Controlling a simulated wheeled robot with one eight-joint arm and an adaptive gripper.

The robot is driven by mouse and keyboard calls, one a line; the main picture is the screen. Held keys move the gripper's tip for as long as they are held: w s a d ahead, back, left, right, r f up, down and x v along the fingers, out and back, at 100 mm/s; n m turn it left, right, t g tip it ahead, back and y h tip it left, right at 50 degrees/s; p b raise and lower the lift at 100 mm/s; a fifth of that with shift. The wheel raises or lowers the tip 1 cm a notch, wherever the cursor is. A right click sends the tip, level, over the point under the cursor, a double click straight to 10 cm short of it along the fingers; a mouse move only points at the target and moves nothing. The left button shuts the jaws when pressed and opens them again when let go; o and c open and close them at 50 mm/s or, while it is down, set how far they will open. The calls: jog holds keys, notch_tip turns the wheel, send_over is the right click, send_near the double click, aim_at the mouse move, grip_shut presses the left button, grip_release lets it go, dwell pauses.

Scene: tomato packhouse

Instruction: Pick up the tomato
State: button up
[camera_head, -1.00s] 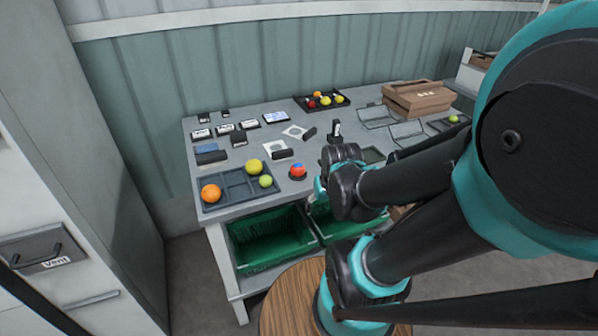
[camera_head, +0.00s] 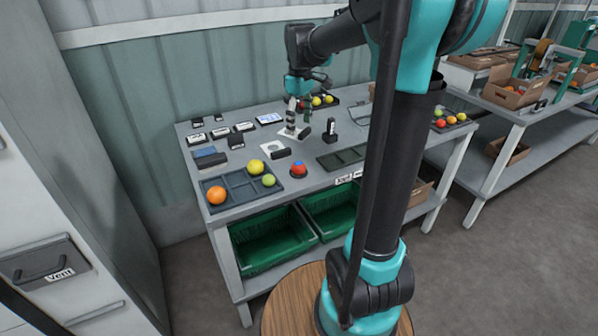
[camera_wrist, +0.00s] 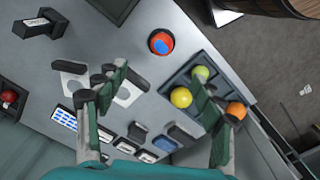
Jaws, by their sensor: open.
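Several round tomatoes of different colours are in view. An orange tomato (camera_head: 216,195), a yellow tomato (camera_head: 255,167) and a green tomato (camera_head: 268,180) sit in the grey divided tray (camera_head: 230,207) at the table's front left. The same orange (camera_wrist: 236,110), yellow (camera_wrist: 181,97) and green (camera_wrist: 201,72) ones show right of centre in the wrist view. A red tomato (camera_wrist: 9,96) shows at that view's left edge, in a dark tray partly hidden by my gripper in the head view. My gripper (camera_head: 298,116) is open and empty above the table's back middle; its fingers (camera_wrist: 160,78) are spread wide.
Small dark devices and a black upright block (camera_head: 330,130) are on the table. Another tray with tomatoes (camera_head: 450,121) is at the right. Green crates (camera_head: 272,240) are below. The front dark tray (camera_head: 342,158) looks empty.

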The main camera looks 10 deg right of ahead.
send_over(298, 163)
jog(key=shift+n, duration=0.3)
jog(key=f, duration=1)
jog(key=shift+w+d+f, duration=0.1)
jog(key=shift+w+f, duration=0.15)
jog(key=shift+f, duration=0.1)
jog(key=shift+s+f, duration=0.2)
jog(key=shift+f, duration=2.7)
jog(key=c, duration=0.9)
